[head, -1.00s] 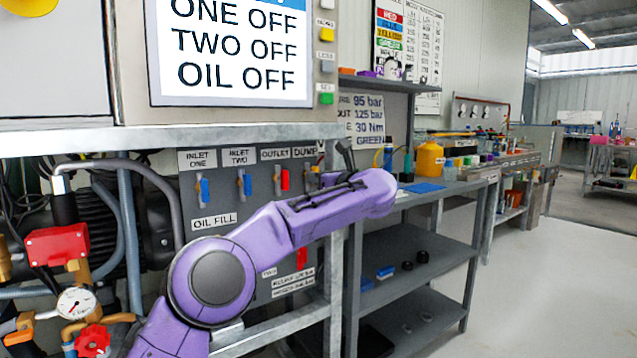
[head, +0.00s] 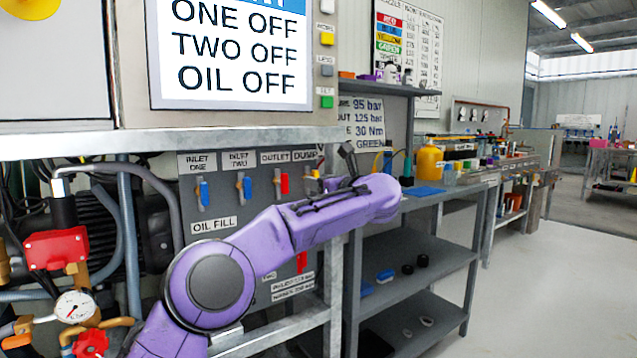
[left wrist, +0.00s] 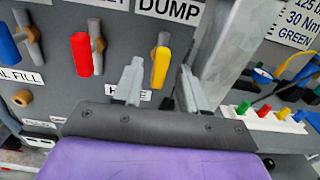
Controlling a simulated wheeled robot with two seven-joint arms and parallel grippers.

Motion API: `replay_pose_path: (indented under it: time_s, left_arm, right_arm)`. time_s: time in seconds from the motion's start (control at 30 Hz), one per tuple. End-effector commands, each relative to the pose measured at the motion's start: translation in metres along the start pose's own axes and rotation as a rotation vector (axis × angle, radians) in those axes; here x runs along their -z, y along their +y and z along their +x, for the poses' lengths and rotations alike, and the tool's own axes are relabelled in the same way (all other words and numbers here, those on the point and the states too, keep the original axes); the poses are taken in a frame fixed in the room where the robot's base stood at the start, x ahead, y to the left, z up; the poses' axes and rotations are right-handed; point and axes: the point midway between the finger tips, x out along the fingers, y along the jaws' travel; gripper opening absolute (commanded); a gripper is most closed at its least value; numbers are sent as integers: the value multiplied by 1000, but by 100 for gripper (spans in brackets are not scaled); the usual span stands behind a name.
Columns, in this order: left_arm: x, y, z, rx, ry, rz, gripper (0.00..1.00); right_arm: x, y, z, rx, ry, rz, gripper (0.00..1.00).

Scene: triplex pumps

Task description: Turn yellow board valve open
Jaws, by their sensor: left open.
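The yellow board valve (left wrist: 160,67) is a yellow lever on a grey-brown stem, below the DUMP label in the left wrist view. The lever stands roughly upright in that picture. My left gripper (left wrist: 160,84) is open, with one finger on each side of the lever in the picture. I see no clear contact, and the depth between fingers and lever is hard to judge. In the head view the valve (head: 314,175) is a small patch of yellow, mostly hidden behind my purple arm. My left gripper (head: 347,157) also shows there only in part. My right gripper is not in view.
Red (head: 284,183) and blue valve levers (head: 247,187) sit left of the yellow one on the grey board (head: 240,207). A metal frame post (left wrist: 235,50) stands close to its right. A bench (head: 440,190) with bottles lies beyond.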

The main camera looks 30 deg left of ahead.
Motion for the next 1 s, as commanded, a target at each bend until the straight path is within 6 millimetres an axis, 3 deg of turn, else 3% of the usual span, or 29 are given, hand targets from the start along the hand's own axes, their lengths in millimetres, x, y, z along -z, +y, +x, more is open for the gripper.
replay_pose_path:
  time_s: [0.2, 0.4, 1.0]
  left_arm:
    - [-2, 0, -53, 4, -4, 0, 42]
    - [-1, 0, -88, 2, -2, 0, 42]
    - [0, 0, -95, 0, 0, 6, 42]
  right_arm:
    - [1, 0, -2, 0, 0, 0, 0]
    - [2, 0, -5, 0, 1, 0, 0]
    - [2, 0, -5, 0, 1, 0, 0]
